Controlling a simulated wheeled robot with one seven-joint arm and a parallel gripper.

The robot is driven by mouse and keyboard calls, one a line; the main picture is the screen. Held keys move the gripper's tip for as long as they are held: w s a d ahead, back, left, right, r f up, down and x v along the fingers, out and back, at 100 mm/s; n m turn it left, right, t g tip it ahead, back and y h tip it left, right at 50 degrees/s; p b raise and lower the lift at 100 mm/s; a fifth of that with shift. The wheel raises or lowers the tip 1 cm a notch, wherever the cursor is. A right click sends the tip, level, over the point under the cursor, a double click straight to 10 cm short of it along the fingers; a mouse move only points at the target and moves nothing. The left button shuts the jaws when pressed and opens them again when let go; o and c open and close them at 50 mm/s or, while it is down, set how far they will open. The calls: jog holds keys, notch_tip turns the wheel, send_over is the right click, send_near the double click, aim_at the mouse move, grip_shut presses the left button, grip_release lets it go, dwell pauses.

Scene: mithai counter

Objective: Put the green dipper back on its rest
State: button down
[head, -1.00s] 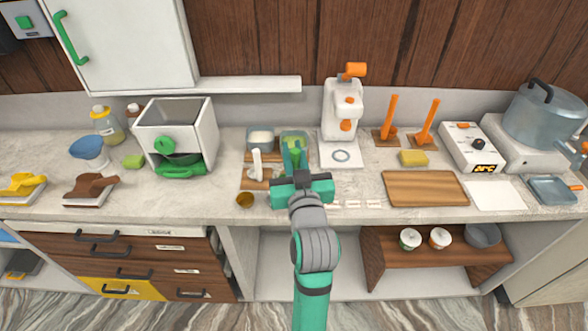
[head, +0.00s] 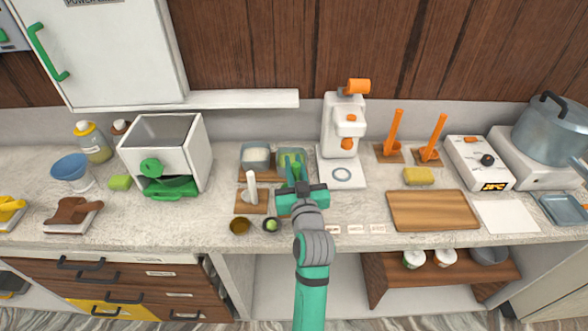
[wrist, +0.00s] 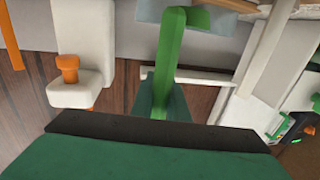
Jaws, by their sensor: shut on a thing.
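My gripper (head: 299,190) is over the counter, just in front of the green tub (head: 297,153), shut on the green dipper (head: 291,170). In the wrist view the dipper's green handle (wrist: 177,60) runs out from the dark jaw edge. Its lower end is hidden in the head view. A wooden rest (head: 243,208) lies left of my gripper, with a white dipper (head: 251,186) standing on it. Any part of the rest behind my gripper is hidden.
A tub of white stuff (head: 255,157) stands left of the green tub. A brown cup (head: 239,226) and a small cup with green content (head: 271,225) are at the front. A white machine (head: 341,140) stands right of my gripper. A cutting board (head: 433,211) lies farther right.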

jog(key=f, duration=0.4)
jog(key=shift+w, duration=0.4)
jog(key=c, duration=1.7)
grip_release()
jog(key=shift+d+f, duration=0.1)
jog(key=s, duration=0.4)
jog(key=s+d, duration=0.1)
jog(key=s, duration=0.7)
jog(key=shift+d, duration=0.35)
